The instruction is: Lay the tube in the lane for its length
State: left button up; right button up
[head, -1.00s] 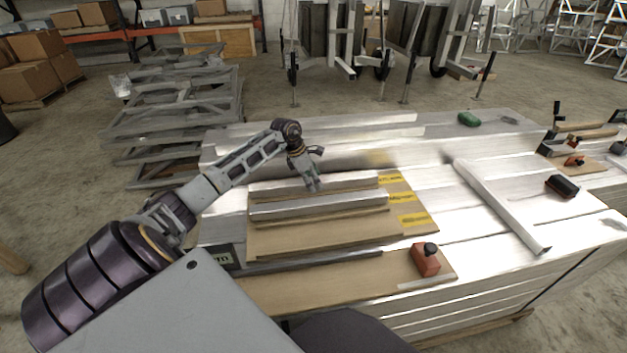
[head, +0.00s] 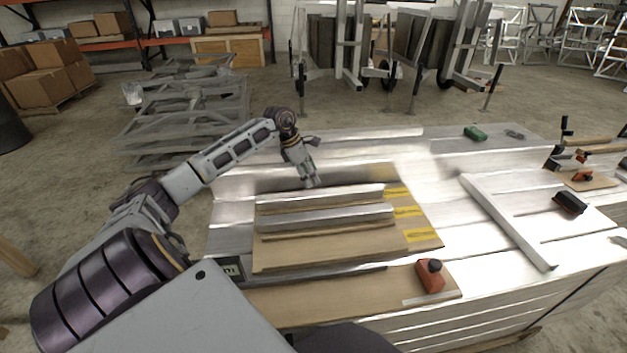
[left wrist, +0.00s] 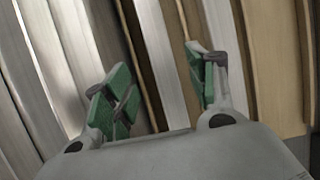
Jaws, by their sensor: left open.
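A wooden board (head: 350,248) with lanes between wooden strips and yellow labels (head: 408,213) at its right end lies on the stack of aluminium. A silver tube (head: 345,194) lies along the far lane. A second silver bar (head: 330,217) lies parallel, nearer to me. My left gripper (head: 309,184) is open, pointing down at the board's far edge above the far tube. In the left wrist view, its green fingertips (left wrist: 160,88) are apart on either side of a silver tube (left wrist: 154,45). Whether that tube rests fully on the lane floor is unclear.
A red-orange block with a black knob (head: 430,275) stands on a nearer board. A long silver bar (head: 507,222) lies to the right, beside a black object (head: 570,203). A green object (head: 475,134) lies at the back. Bare metal lies between.

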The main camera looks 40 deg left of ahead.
pick_arm(q)
jog(key=shift+v, duration=1.3)
